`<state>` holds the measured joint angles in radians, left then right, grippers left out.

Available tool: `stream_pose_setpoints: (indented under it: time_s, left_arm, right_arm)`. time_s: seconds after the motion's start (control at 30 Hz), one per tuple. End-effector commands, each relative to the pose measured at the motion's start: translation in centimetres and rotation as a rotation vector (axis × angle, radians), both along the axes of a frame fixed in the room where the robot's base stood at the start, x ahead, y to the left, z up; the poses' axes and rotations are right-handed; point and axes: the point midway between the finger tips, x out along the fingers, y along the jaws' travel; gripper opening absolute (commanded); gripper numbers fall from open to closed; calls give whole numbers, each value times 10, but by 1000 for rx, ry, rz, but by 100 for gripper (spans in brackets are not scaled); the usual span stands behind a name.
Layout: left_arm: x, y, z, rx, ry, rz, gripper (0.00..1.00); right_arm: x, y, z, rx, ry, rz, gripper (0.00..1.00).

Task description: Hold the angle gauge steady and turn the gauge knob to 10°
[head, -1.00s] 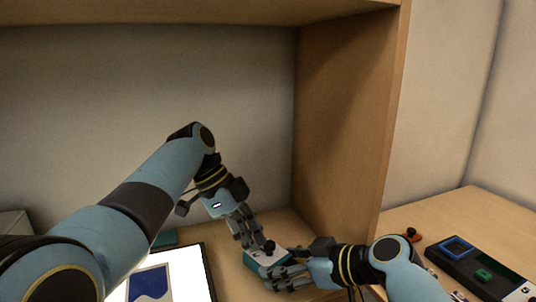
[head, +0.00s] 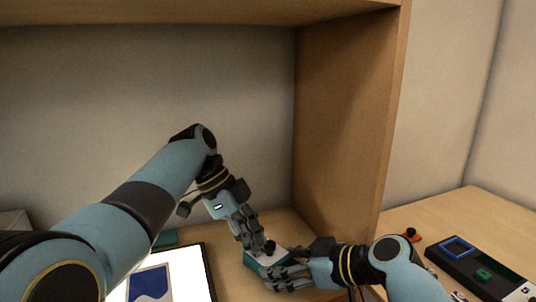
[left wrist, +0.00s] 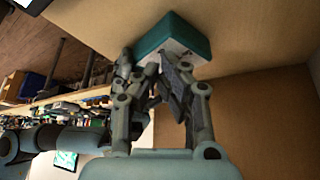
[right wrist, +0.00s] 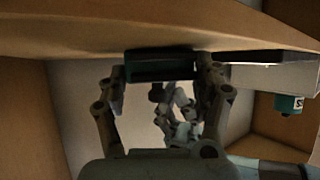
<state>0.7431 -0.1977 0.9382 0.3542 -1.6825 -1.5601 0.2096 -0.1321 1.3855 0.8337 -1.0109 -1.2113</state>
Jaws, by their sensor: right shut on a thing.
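The angle gauge (head: 258,263) is a small teal box with a white face and a black knob (head: 269,247), lying on the shelf floor. In the right wrist view the gauge (right wrist: 160,66) sits between the fingers of my right gripper (right wrist: 163,75), which is shut on it. The knob (right wrist: 155,92) hangs below it there. My left gripper (head: 257,246) is at the knob from the upper left. In the left wrist view its fingertips (left wrist: 158,72) are close together at the white face of the gauge (left wrist: 174,36); whether they grip the knob is unclear.
A lit panel with a blue shape (head: 150,283) lies left of the gauge, with a small teal object (head: 166,238) behind it. The wooden side wall (head: 345,150) stands close on the right. A dark device (head: 482,268) lies on the table beyond.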

Motion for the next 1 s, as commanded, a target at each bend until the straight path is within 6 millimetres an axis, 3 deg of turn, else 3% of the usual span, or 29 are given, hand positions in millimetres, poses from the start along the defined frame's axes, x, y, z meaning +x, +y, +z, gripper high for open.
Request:
stream_pose_setpoints:
  time_s: [1.0]
  left_arm:
    - [21, -4, 1, 0, -2, 0, 0]
  right_arm:
    - [0, 0, 0, 0, 0, 1, 50]
